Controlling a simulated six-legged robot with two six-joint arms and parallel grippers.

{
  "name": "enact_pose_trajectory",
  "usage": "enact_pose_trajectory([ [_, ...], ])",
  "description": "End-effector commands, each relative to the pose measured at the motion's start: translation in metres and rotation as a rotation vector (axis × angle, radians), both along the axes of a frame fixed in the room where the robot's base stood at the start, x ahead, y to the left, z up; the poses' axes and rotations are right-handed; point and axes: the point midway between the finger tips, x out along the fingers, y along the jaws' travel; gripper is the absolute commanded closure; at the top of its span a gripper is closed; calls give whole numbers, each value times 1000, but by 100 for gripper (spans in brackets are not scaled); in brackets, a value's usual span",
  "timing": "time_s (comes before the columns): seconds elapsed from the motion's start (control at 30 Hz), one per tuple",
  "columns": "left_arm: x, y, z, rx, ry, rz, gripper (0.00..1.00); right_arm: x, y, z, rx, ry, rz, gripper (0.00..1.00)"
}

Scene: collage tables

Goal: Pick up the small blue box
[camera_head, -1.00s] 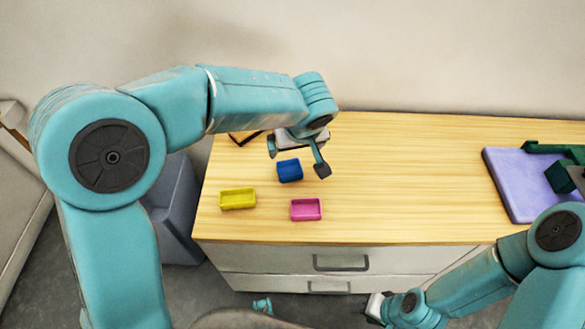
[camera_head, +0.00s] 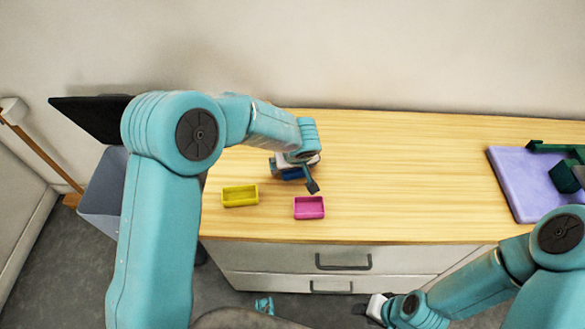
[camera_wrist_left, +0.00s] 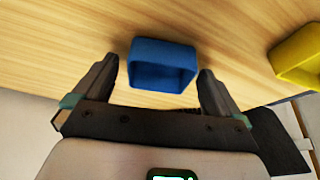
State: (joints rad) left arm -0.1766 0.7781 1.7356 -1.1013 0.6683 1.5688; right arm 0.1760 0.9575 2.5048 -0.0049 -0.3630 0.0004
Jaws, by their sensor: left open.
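The small blue box (camera_wrist_left: 160,66) is an open-topped box on the wooden tabletop. In the left wrist view it lies at the mouth of the jaws, with a finger to either side. In the head view the blue box (camera_head: 292,174) is mostly hidden under my left gripper (camera_head: 293,180). My left gripper also shows in the wrist view (camera_wrist_left: 158,82); it is open, with no clear contact with the box. My right arm is at the lower right of the head view, and its gripper (camera_head: 372,306) is low in front of the drawers, too small to judge.
A yellow box (camera_head: 240,196) and a pink box (camera_head: 309,208) stand in front of the blue one. A purple mat (camera_head: 515,180) with dark green pieces lies at the right. The middle of the wooden tabletop (camera_head: 420,180) is clear. A grey bin (camera_head: 103,190) stands left.

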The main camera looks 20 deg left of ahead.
Motion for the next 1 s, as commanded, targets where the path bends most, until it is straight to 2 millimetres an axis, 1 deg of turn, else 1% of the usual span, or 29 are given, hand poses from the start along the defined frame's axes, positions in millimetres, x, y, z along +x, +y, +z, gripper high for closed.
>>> enact_pose_trajectory([
  [0.2, 1, 0, -2, -1, 0, 0, 1, 0, 0, 0, 0, 0, 0, 57],
  [0.23, 1, 0, -2, -1, 0, 0, 4, 0, 0, 0, 0, 0, 0, 57],
  [0.27, 1, 0, -2, -1, 0, 0, 14, 0, 0, 0, 0, 0, 0, 57],
  [0.3, 1, 0, -2, -1, 0, 0, 27, 0, 0, 0, 0, 0, 0, 57],
  [0.4, 1, 0, -2, -1, 0, 0, 56, 0, 0, 0, 0, 0, 0, 57],
  [0.77, 1, 0, 0, -1, 0, 0, 56, 0, 0, 0, 0, 0, 0, 57],
  [0.87, 1, 0, 5, 0, -2, 1, 56, 0, 0, 1, 0, 0, 0, 57],
  [0.97, 1, 0, 17, -1, -3, 0, 56, 0, 0, 3, 0, 0, 0, 57],
  [1.0, 1, 0, 25, -1, -4, 1, 56, 0, 0, 5, 0, 0, 0, 57],
])
